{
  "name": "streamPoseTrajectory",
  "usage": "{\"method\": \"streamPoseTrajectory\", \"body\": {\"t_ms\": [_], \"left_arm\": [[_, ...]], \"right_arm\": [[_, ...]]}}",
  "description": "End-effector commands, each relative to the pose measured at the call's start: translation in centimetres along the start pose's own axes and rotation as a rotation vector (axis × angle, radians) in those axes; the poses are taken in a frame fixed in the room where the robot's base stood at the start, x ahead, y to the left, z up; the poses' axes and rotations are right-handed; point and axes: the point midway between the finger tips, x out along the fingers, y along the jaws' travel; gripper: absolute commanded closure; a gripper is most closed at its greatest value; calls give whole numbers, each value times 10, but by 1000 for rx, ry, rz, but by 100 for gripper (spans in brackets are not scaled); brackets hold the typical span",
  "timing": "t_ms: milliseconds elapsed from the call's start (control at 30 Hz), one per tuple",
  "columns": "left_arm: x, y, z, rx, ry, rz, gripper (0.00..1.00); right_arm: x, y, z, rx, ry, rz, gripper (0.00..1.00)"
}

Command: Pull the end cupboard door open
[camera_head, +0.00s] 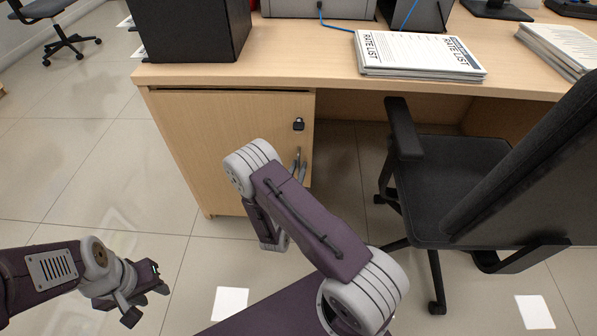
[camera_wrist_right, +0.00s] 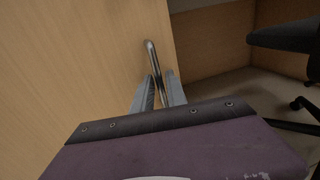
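The end cupboard door (camera_head: 230,150) is light wood, under the left end of the counter, and looks closed or nearly so. A black lock (camera_head: 298,124) sits near its upper right corner. Its upright metal bar handle (camera_wrist_right: 151,52) shows in the right wrist view. My right gripper (camera_wrist_right: 160,88) has its two grey fingers close on either side of this handle and appears shut on it. In the head view my right gripper (camera_head: 299,170) is partly hidden behind my arm. My left gripper (camera_head: 148,300) is open and empty above the floor at lower left.
A black office chair (camera_head: 445,180) stands right of the cupboard, by the kneehole. The desktop (camera_head: 290,60) holds a rate list stack (camera_head: 418,55) and a black box (camera_head: 190,28). Tiled floor (camera_head: 90,160) left of the cupboard is clear.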

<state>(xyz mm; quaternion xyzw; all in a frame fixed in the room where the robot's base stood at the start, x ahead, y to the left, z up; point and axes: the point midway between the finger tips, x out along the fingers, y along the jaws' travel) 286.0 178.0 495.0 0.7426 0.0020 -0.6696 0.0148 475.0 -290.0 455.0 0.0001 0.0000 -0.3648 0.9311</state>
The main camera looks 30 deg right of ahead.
Motion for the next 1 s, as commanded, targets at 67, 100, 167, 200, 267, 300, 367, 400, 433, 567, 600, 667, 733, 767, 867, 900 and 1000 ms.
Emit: {"method": "streamPoseTrajectory", "body": {"t_ms": [67,100,167,200,267,300,367,400,433,567,600,667,733,767,867,900,1000], "left_arm": [[2,0,0,0,0,0,64],[2,0,0,0,0,0,64],[1,0,0,0,0,0,64],[1,0,0,0,0,0,64],[1,0,0,0,0,0,64],[1,0,0,0,0,0,64],[1,0,0,0,0,0,64],[1,0,0,0,0,0,64],[1,0,0,0,0,0,64],[1,0,0,0,0,0,64],[1,0,0,0,0,0,64],[1,0,0,0,0,0,64],[1,0,0,0,0,0,64],[1,0,0,0,0,0,64],[1,0,0,0,0,0,64],[1,0,0,0,0,0,64],[1,0,0,0,0,0,64]], "right_arm": [[4,0,0,1,-1,-1,82],[4,0,0,1,-1,0,82],[4,0,1,0,0,1,82],[4,0,1,0,0,1,82],[4,0,1,0,0,0,82],[4,0,1,0,0,0,88],[4,0,1,0,0,0,100],[4,0,1,0,0,0,100],[4,0,1,0,0,0,100],[4,0,1,0,0,0,100],[4,0,1,0,0,0,100],[4,0,1,0,0,0,100],[4,0,0,0,0,0,100],[4,0,0,0,1,0,100],[4,0,0,0,1,0,100],[4,0,0,0,1,0,100],[4,0,0,0,1,0,100]]}}
